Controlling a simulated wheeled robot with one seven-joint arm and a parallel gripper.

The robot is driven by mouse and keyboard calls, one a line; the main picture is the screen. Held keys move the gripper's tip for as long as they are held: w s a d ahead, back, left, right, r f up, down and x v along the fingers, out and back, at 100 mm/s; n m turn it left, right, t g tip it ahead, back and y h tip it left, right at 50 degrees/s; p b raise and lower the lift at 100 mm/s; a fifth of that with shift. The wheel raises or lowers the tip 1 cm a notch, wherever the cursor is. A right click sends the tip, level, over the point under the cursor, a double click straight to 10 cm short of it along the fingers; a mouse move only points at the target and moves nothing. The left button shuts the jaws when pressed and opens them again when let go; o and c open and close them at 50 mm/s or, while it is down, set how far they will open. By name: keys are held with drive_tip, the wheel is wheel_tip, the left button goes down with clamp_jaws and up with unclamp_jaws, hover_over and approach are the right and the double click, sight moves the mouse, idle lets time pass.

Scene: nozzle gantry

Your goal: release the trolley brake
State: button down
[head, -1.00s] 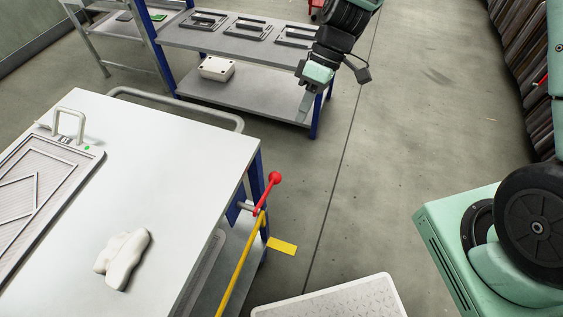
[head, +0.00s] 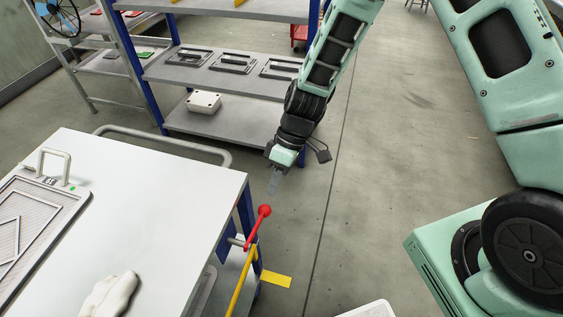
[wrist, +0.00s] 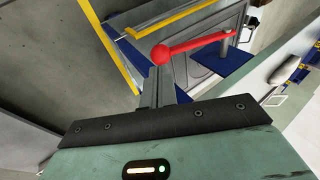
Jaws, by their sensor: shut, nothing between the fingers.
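The trolley (head: 165,190) has a white top and blue legs and stands at the left in the head view. At its right corner is a red lever with a ball knob (head: 264,211), which tilts up and to the right from a grey pivot beside a yellow bar (head: 242,283). My gripper (head: 272,190) is shut and empty, above and just beyond the red knob. In the wrist view the red lever (wrist: 198,45) runs across beyond my fingers (wrist: 157,88), its knob near their tips. I cannot tell whether they touch.
On the trolley lie a framed tray with a handle (head: 40,222) and a white cloth-like lump (head: 110,296). A shelf rack (head: 225,80) with dark trays and a white box (head: 203,102) stands behind.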

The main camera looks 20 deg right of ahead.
drive_tip(key=shift+x, duration=1.65)
drive_tip(key=s+a+f+m+g+y+b, duration=0.1)
drive_tip(key=s+f+g+y+b, duration=0.3)
drive_tip(key=b, duration=0.5)
drive_tip(key=s+a+f+m+g+y+b, duration=0.1)
drive_tip(key=s+a+f+g+y+b, duration=0.2)
drive_tip(key=f+g+b, duration=0.4)
drive_tip(key=shift+s+a+f+y+b, duration=0.35)
drive_tip(key=shift+a+f+y+b, duration=0.4)
drive_tip(key=shift+f+y, duration=0.5)
drive_tip(key=shift+d+r, duration=0.15)
